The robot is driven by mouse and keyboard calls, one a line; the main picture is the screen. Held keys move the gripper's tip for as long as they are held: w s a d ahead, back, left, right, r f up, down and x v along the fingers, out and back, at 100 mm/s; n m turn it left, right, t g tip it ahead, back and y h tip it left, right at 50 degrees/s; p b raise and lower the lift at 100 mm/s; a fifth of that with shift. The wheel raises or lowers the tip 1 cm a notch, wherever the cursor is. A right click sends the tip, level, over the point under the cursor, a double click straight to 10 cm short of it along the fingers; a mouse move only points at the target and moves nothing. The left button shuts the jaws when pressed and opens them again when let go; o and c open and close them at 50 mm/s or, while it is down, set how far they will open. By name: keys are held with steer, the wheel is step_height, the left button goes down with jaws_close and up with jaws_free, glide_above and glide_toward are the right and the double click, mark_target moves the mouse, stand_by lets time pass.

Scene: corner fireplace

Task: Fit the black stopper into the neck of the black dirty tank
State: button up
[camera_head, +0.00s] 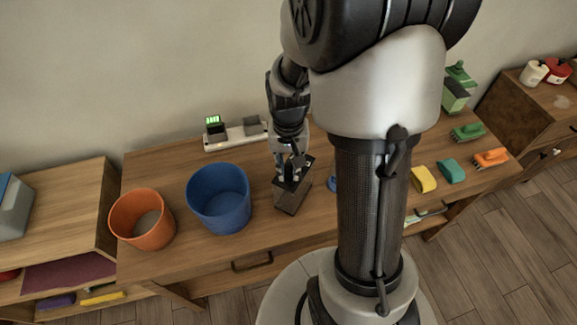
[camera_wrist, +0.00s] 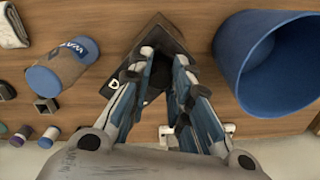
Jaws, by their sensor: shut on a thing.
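The black dirty tank (camera_head: 291,198) is a dark upright box on the wooden table, right of the blue bucket. Its dark top also shows in the wrist view (camera_wrist: 158,32), beyond and below my fingers. My gripper (camera_head: 290,172) points down right over the tank's top. In the wrist view my gripper (camera_wrist: 163,68) has its blue-grey fingers closed around a small dark piece, which appears to be the black stopper (camera_wrist: 160,74). The fingers hide most of it and the tank's neck. I cannot tell whether the stopper sits inside the neck or just above it.
A blue bucket (camera_head: 219,200) stands close left of the tank, and an orange bucket (camera_head: 142,219) farther left. A white charger strip (camera_head: 236,135) lies behind. Yellow (camera_head: 423,179), teal (camera_head: 451,171) and orange (camera_head: 490,158) blocks lie at the right. Bare tabletop lies before the tank.

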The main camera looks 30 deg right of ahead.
mark_target(288, 168)
steer(key=shift+f, duration=0.15)
steer(key=o, duration=0.8)
step_height(288, 168, up, 11)
steer(key=p, duration=0.4)
steer(key=s+a+r+n+t, duration=0.4)
steer(key=s+a+r+n, duration=0.2)
steer(key=s+a+r, duration=0.4)
steer(key=s+r, duration=0.3)
steer(key=shift+s+a+t, duration=0.3)
steer(key=shift+a, duration=0.05)
